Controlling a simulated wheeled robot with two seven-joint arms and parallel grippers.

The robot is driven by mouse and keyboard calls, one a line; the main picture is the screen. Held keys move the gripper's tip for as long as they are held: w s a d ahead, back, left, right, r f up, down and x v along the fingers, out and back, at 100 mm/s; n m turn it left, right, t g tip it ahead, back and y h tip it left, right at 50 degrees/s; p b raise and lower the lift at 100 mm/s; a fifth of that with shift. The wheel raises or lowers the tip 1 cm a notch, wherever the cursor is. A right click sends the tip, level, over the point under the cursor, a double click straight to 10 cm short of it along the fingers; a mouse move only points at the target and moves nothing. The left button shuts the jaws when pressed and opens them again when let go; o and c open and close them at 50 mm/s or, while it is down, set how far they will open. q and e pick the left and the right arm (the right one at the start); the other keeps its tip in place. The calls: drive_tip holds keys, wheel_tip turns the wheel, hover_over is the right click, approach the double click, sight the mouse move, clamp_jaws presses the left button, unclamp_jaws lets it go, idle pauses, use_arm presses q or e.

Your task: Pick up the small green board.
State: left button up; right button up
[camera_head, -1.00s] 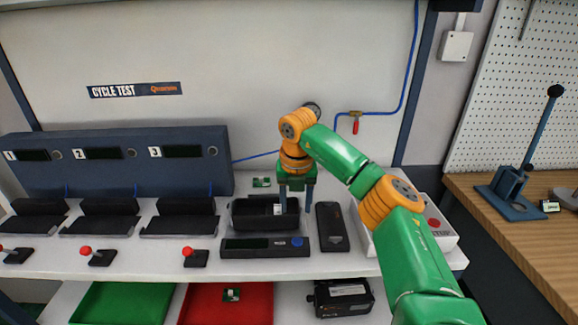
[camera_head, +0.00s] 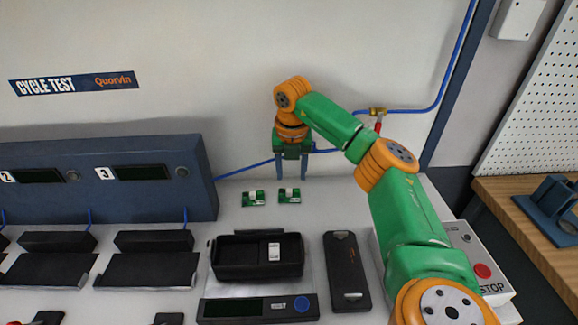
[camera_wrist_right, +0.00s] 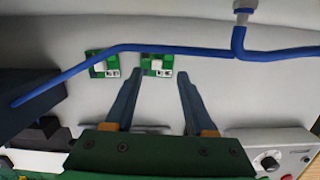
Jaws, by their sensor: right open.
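Two small green boards, each with a white part on top, lie on the white bench top near the back wall. The left board (camera_head: 253,198) and the right board (camera_head: 289,195) are side by side with a gap between them. Both also show in the right wrist view, the left one (camera_wrist_right: 101,66) and the right one (camera_wrist_right: 157,66), partly crossed by the blue tube. My right gripper (camera_head: 291,179) is open and empty, fingers pointing down, just above and behind the right board in the head view. In the wrist view its fingertips (camera_wrist_right: 159,75) flank the right board. My left gripper is not in view.
A black open housing (camera_head: 228,272) with a small pale part inside stands in front of the boards. A black cover (camera_head: 346,272) lies to its right, beside the STOP box (camera_head: 485,262). The blue test unit (camera_head: 110,195) stands left. A blue tube (camera_head: 245,168) runs along the wall.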

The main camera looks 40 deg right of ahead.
sight(289, 190)
drive_tip(key=f, duration=0.3)
drive_tip(key=f+p, duration=0.1)
drive_tip(key=f, duration=0.1)
drive_tip(key=shift+w+a+f, duration=0.1)
drive_tip(key=shift+w+f, duration=0.15)
drive_tip(key=shift+f, duration=0.05)
clamp_jaws()
